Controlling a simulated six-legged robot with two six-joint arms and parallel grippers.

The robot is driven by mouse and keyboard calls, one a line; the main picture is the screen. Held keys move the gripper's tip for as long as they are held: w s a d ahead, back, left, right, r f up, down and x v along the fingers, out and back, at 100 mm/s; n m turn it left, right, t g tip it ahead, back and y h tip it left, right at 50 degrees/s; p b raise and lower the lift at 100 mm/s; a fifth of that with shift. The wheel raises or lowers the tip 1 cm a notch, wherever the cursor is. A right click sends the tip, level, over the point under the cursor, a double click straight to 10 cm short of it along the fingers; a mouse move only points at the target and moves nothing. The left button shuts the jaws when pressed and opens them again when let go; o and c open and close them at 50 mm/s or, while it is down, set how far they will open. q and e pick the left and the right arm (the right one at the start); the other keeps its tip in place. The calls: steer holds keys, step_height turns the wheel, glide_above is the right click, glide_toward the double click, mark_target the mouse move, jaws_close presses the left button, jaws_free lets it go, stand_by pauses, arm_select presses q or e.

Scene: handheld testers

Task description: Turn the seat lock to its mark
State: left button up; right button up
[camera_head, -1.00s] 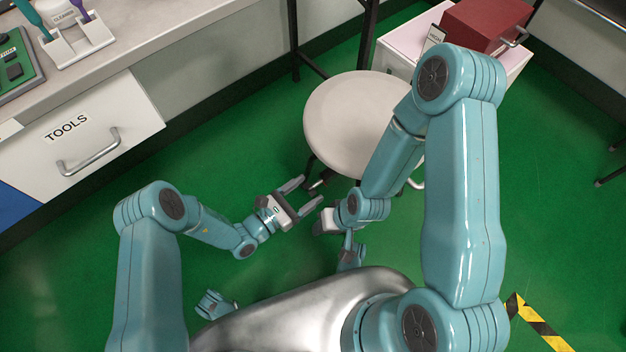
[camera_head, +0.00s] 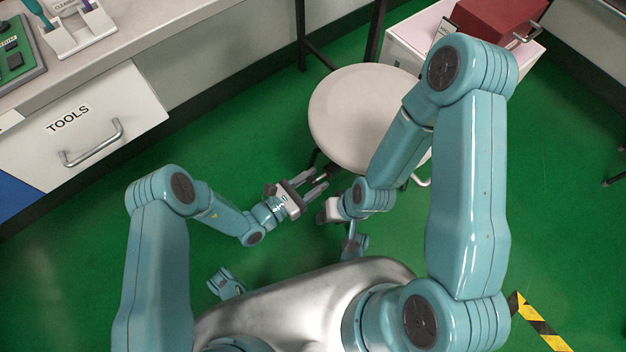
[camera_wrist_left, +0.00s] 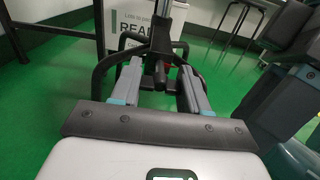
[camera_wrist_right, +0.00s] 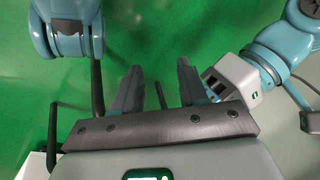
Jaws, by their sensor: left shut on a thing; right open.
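The stool has a round pale seat (camera_head: 355,110). My left gripper (camera_head: 322,181) is at the near-left edge of the seat, low beneath it. In the left wrist view its fingers are on both sides of a dark rod-like grip, the seat lock (camera_wrist_left: 160,76), and it is shut on it. The lock's mark cannot be made out. My right gripper is open and empty in the right wrist view (camera_wrist_right: 160,72), over green floor and dark stool parts. In the head view its fingers are hard to make out.
A bench with a TOOLS drawer (camera_head: 85,125) is at the left. A white cabinet (camera_head: 400,55) with a red box (camera_head: 495,25) stands behind the stool. Yellow-black tape (camera_head: 535,320) lies at lower right. The floor (camera_head: 225,150) left of the stool is clear.

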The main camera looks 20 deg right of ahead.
arm_select(q)
steer(key=shift+n, duration=0.3)
arm_select(e)
steer(key=shift+s+r, duration=0.1)
steer(key=shift+r, duration=0.05)
arm_select(q)
steer(key=n+p, duration=0.1)
steer(key=n, duration=0.6)
steer(key=shift+n, duration=0.3)
steer(key=n, duration=0.4)
steer(key=shift+w, duration=0.1)
steer(key=n, duration=0.5)
arm_select(e)
steer(key=shift+s+a+r, duration=0.1)
steer(key=shift+s+r, duration=0.35)
steer(key=shift+r, duration=0.15)
arm_select(q)
steer(key=shift+n, duration=0.4)
steer(key=o, duration=1.1)
steer(key=shift+f, duration=0.1)
steer(key=shift+c, duration=0.2)
